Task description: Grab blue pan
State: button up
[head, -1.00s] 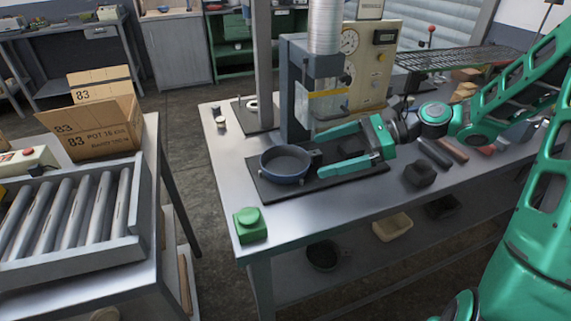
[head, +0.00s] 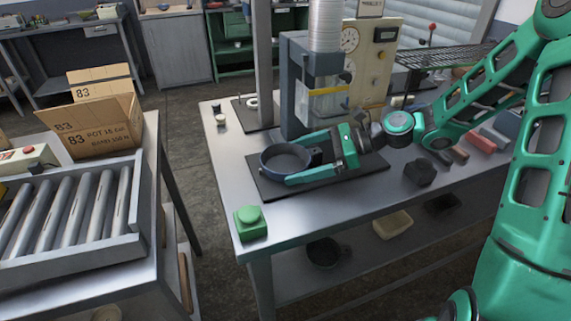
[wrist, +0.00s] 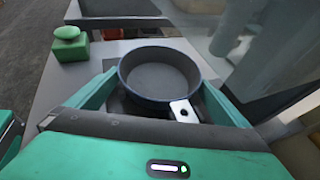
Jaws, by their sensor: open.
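The blue pan (head: 284,160) is round and shallow, and rests upright on a dark mat (head: 346,179) on the metal workbench. In the wrist view the pan (wrist: 160,76) sits between my two fingers, with a light metal handle bracket (wrist: 184,111) pointing toward my palm. My gripper (head: 294,161) is open, with one green finger along the pan's near side and the other along its far side. In the wrist view the fingers of my gripper (wrist: 160,92) flank the pan. I cannot tell whether they touch its wall.
A press machine (head: 308,90) stands just behind the pan. A green button box (head: 250,222) sits at the bench's front left corner. A dark block (head: 420,172) lies to the right. A roller conveyor (head: 70,215) and cardboard box (head: 100,128) stand at left.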

jog(key=c, duration=1)
jog(key=shift+r, duration=0.25)
